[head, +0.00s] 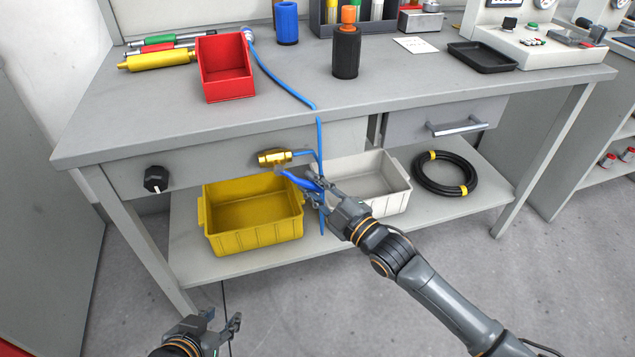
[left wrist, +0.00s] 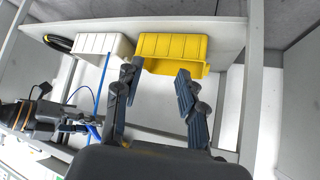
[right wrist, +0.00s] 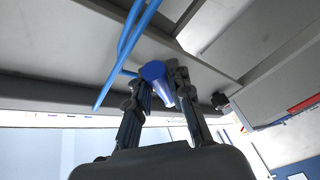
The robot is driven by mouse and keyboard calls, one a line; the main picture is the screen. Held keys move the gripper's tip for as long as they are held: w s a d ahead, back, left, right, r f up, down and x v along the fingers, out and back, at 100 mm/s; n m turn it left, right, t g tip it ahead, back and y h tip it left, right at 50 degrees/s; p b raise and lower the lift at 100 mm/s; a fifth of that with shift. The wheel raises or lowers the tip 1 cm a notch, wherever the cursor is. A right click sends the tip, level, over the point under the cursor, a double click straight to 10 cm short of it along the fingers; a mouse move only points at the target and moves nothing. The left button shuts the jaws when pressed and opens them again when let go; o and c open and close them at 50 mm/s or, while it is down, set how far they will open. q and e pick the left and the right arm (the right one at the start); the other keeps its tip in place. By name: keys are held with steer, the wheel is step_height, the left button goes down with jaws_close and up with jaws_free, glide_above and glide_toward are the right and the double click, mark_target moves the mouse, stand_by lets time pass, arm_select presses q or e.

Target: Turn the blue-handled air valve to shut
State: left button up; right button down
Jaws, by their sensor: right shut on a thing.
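The brass air valve (head: 271,157) sits on the front apron of the bench in the head view. Its blue handle (head: 296,180) slants down and to the right from the brass body, at an angle to the pipe line. My right gripper (head: 316,187) is shut on the handle's outer end. In the right wrist view the blue handle (right wrist: 157,77) lies between the two fingers of the right gripper (right wrist: 161,80); the brass body is hidden there. My left gripper (head: 222,326) is low in front of the bench; the left wrist view shows it (left wrist: 159,76) open and empty.
A blue hose (head: 319,140) runs down past the valve. A yellow bin (head: 254,240) and a white bin (head: 392,203) stand on the lower shelf below. A black knob (head: 155,179) is on the apron to the left. The floor in front is clear.

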arm_select(q)
steer(key=w+d+r+t+h+b, duration=0.1)
steer(key=w+d+r+t, duration=0.1)
steer(key=r+t, duration=0.3)
steer(key=w+d+r+t+h+b, duration=0.2)
steer(key=w+r+t, duration=0.3)
steer(key=r, duration=0.5)
steer(key=shift+r+m+t+b, duration=0.2)
steer(key=shift+m+t+b, duration=0.1)
arm_select(e)
steer(key=s+a+f+m+t+h, duration=0.2)
steer(key=a+m+t, duration=0.4)
steer(key=m, duration=0.7)
steer(key=shift+a+f+m, duration=0.25)
steer(key=shift+f+m, duration=0.15)
steer(key=shift+f, duration=0.4)
arm_select(q)
steer(key=shift+w+d, duration=0.1)
arm_select(e)
steer(key=c, duration=1.2)
jaws_free()
steer(key=v, duration=1.2)
steer(key=shift+r, duration=0.1)
